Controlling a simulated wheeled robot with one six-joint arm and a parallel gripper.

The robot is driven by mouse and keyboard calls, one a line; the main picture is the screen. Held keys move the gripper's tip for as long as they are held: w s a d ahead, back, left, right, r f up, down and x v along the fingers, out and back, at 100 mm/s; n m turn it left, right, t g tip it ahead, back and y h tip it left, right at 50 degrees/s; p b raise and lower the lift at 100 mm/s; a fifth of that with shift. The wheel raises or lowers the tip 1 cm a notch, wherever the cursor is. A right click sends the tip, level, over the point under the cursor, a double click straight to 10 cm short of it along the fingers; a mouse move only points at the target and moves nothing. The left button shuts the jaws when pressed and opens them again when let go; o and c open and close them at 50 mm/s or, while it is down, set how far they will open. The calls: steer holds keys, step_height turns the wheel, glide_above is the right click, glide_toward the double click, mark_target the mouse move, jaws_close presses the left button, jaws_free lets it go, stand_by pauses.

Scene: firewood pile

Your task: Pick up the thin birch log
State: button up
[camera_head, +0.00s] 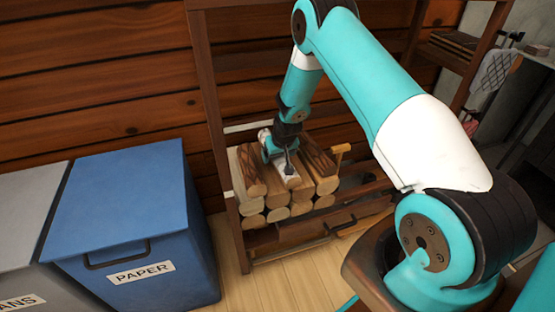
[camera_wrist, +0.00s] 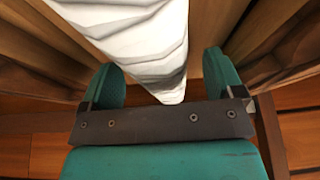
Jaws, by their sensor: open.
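The thin birch log (camera_head: 289,178) is pale white and lies on top of the stacked firewood in the rack. In the wrist view the birch log (camera_wrist: 135,32), with grey bark markings, runs from the top edge down between the fingers. My gripper (camera_head: 279,150) is at the log's far part, over the pile. In the wrist view my gripper (camera_wrist: 164,82) is open, with one teal finger on each side of the log and a gap showing beside each. My wrist and gripper hide part of the log in the head view.
Brown logs (camera_head: 250,175) lie close on both sides of the birch log, with more logs below. The wooden rack (camera_head: 230,225) has posts near my arm. A blue paper bin (camera_head: 125,215) stands at the left. A wooden handle (camera_head: 341,150) shows right of the pile.

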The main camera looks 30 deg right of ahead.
steer(key=shift+x, duration=0.75)
steer(key=c, duration=1.2)
steer(key=shift+r, duration=0.15)
